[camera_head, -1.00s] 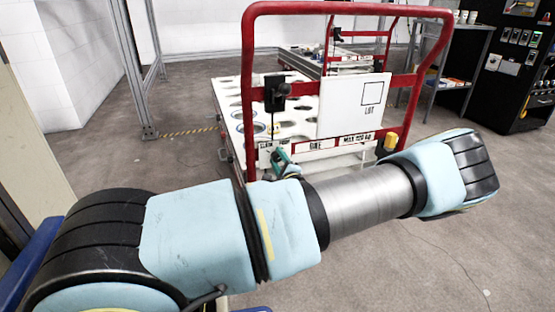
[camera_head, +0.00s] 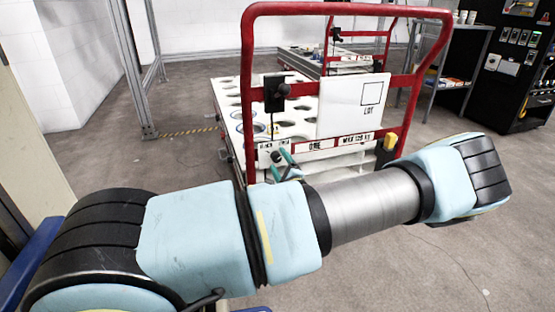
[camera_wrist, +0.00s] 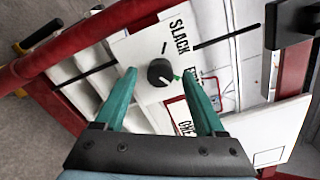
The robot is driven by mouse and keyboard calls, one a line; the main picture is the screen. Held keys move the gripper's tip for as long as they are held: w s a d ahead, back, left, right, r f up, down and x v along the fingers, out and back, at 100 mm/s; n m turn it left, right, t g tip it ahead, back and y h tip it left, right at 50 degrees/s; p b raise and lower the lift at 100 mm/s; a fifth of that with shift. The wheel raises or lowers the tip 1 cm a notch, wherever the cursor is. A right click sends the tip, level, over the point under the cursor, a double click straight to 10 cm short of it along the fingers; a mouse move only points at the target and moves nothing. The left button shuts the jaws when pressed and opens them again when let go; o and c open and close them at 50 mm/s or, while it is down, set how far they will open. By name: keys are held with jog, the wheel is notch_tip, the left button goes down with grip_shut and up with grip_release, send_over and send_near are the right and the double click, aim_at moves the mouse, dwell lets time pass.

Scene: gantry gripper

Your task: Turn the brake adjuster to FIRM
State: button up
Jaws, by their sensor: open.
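The brake adjuster is a round black knob (camera_wrist: 160,72) with a white pointer line, on a white panel (camera_wrist: 136,48) of the red-framed cart. In the wrist view the pointer slants toward the lower right, near a small green mark. The word SLACK shows above right of the knob; a second word below it is partly hidden by a finger. My gripper (camera_wrist: 160,74) is open, one teal finger on each side of the knob. I cannot tell whether either finger touches it. In the head view my gripper (camera_head: 288,163) is small, at the cart's near panel.
The cart's red handle frame (camera_head: 249,85) rises around the panel. A white LOT board (camera_head: 345,118) hangs to the right, and a black box with a lever (camera_head: 277,95) is above the knob. A yellow part (camera_head: 390,141) sits at the right post. Grey floor is open on the right.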

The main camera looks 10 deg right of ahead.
jog(key=s+d, duration=0.1)
jog(key=s, duration=0.7)
jog(key=shift+s+p, duration=0.35)
jog(key=shift+s, duration=0.05)
jog(key=a+f+n+g, duration=0.4)
jog(key=a+n+g, duration=0.4)
jog(key=n+g, duration=0.3)
jog(key=s+a+r+n+g+h, duration=0.1)
jog(key=s+a+r+n+g, duration=0.2)
jog(key=s+a+r+n, duration=0.5)
jog(key=s+a+r+n+g+h, duration=0.15)
jog(key=s+a+r, duration=0.25)
jog(key=a+r, duration=0.5)
jog(key=w+d+p+v, duration=0.1)
jog(key=w+p+v, duration=0.2)
jog(key=p+v, duration=1.2)
jog(key=w+d+r+p+v, duration=0.1)
jog(key=w+d+p+v, duration=0.1)
jog(key=p+v, duration=1.3)
notch_tip(320, 180, up, 2)
jog(key=shift+w+d+g, duration=0.3)
jog(key=shift+w+g, duration=0.05)
jog(key=shift+w, duration=0.45)
